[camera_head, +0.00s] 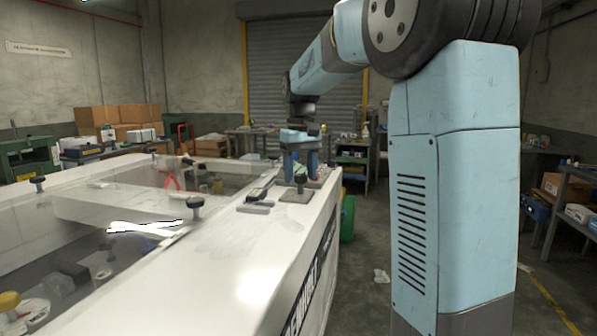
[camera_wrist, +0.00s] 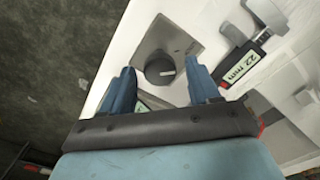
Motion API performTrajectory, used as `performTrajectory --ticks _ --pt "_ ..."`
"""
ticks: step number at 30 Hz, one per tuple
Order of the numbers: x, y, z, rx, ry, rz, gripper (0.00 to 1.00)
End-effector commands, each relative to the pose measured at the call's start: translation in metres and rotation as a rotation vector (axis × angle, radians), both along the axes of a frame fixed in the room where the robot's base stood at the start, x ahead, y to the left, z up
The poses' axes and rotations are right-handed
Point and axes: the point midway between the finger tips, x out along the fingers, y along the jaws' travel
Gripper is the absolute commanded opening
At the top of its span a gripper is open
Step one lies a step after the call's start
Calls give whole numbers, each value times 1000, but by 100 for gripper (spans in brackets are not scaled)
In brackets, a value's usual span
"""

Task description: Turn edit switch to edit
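A black round knob (camera_wrist: 160,68), which looks like the edit switch, sits on a grey square plate (camera_wrist: 180,40) on the white machine top. A light pointer mark shows on the knob. In the head view the knob (camera_head: 300,180) and plate (camera_head: 296,197) are near the machine's right edge. My gripper (camera_head: 300,170) points down over the knob. In the wrist view my gripper (camera_wrist: 159,67) is open, its blue fingers on either side of the knob with gaps visible. I cannot tell how low the fingertips are beside it.
Another black knob (camera_head: 195,204) stands on the white machine frame (camera_head: 235,255). Floor is open right of the machine. A workbench (camera_head: 355,155) stands behind.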

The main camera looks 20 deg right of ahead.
Motion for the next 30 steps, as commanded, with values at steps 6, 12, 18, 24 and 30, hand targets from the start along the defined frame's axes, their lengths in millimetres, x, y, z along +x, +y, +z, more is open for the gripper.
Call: performTrajectory --ticks 6,12,18,24,30 --pt "0 0 0 0 0 0 39" --pt "0 0 0 0 0 0 20" --pt "0 5 0 0 0 0 7" --pt "0 2 0 0 -1 -23 7" --pt "0 2 0 0 -1 -117 7"
